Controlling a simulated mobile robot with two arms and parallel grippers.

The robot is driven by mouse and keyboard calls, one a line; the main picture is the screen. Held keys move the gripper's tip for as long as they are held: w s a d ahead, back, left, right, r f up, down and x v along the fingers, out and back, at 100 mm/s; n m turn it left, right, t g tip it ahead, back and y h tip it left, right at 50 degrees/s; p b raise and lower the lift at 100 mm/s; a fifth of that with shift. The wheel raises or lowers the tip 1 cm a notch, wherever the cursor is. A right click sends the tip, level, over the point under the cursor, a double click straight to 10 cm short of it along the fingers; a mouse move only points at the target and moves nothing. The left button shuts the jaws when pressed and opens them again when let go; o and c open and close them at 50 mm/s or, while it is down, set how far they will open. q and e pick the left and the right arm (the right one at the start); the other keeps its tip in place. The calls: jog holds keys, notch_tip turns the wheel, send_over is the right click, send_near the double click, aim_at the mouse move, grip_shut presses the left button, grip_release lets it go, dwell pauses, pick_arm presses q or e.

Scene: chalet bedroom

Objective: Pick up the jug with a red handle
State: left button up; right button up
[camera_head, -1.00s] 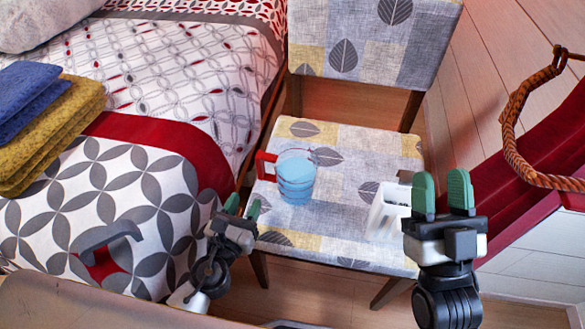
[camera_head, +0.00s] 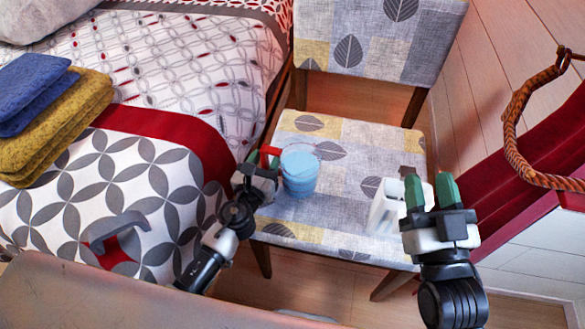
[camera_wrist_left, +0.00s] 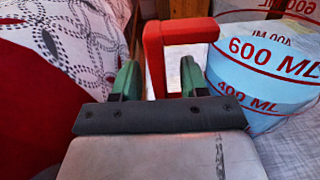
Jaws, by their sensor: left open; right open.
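The jug (camera_head: 300,172) is clear with blue contents and stands upright on the chair seat. Its red handle (camera_head: 268,152) points left, toward the bed. In the left wrist view the jug (camera_wrist_left: 262,75) shows red measuring marks, and the red handle (camera_wrist_left: 180,32) rises just beyond and between the fingers. My left gripper (camera_head: 262,162) is open at the handle; in the left wrist view its green fingertips (camera_wrist_left: 158,78) stand either side of the handle's vertical bar. I cannot tell if they touch it. My right gripper (camera_head: 428,190) is open and empty, near the chair's right front.
A white container (camera_head: 384,208) stands on the patterned chair seat (camera_head: 335,238), next to my right gripper. The bed (camera_head: 150,150) borders the chair on the left, with folded blue and yellow towels (camera_head: 50,130). A red panel with a rope (camera_head: 515,130) is at the right.

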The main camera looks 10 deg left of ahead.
pick_arm(q)
grip_shut()
jog(key=shift+r, duration=0.15)
dwell(0.4)
